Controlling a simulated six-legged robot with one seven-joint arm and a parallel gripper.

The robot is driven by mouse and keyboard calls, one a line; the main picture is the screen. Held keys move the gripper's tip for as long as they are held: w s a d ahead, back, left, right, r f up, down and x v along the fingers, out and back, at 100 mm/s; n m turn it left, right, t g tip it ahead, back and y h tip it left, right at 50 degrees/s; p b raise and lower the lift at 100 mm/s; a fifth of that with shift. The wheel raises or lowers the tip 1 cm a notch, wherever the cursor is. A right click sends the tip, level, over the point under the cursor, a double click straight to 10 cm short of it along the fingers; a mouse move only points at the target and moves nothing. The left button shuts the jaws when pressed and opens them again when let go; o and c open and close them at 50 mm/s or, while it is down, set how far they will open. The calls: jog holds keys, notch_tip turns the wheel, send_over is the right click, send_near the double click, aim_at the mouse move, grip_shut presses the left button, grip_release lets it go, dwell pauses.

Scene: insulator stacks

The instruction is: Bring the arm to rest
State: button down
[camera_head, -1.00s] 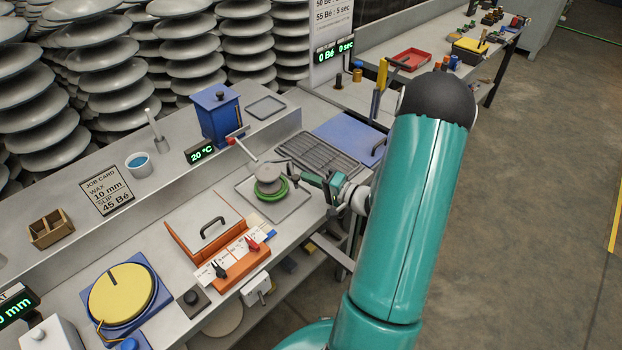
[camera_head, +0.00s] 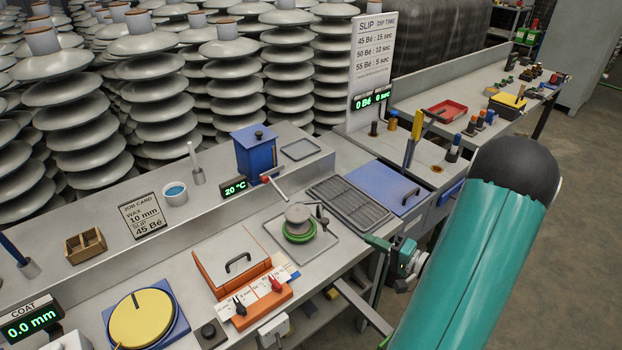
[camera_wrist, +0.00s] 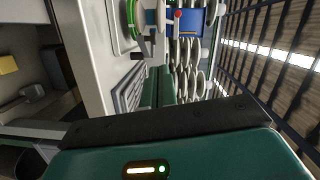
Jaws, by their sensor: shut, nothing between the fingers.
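My gripper (camera_head: 374,241) is at the front edge of the bench, to the right of a small grey insulator piece (camera_head: 298,215) in a green ring (camera_head: 299,236). It is apart from that piece. In the wrist view my gripper's two dark green fingers (camera_wrist: 157,88) lie together with nothing between them. The green ring shows partly at the top of the wrist view (camera_wrist: 131,20). The insulator piece stands upright on a square grey tray (camera_head: 331,245).
A slatted grey rack (camera_head: 349,203) and a blue lid (camera_head: 392,188) lie behind my gripper. An orange box (camera_head: 232,263) and a yellow disc (camera_head: 141,317) stand further left. Insulator stacks (camera_head: 160,100) fill the back. The floor at right (camera_head: 590,190) is clear.

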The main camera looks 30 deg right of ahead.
jog(key=a+r+n+g+y, duration=0.1)
jog(key=a+r+n+g, duration=0.25)
jog(key=a, duration=0.35)
jog(key=w+a+r+n+g+y, duration=0.1)
jog(key=a+r+n+g+y, duration=0.15)
jog(key=a+g, duration=0.4)
jog(key=a+r+n+g+y, duration=0.15)
jog(key=a+r, duration=0.25)
jog(key=a, duration=0.5)
jog(key=s+a+r+n+h, duration=0.4)
jog(key=s+a+r+h, duration=0.3)
jog(key=r+h, duration=0.3)
jog(key=shift+a+r, duration=0.35)
jog(key=shift+r, duration=0.15)
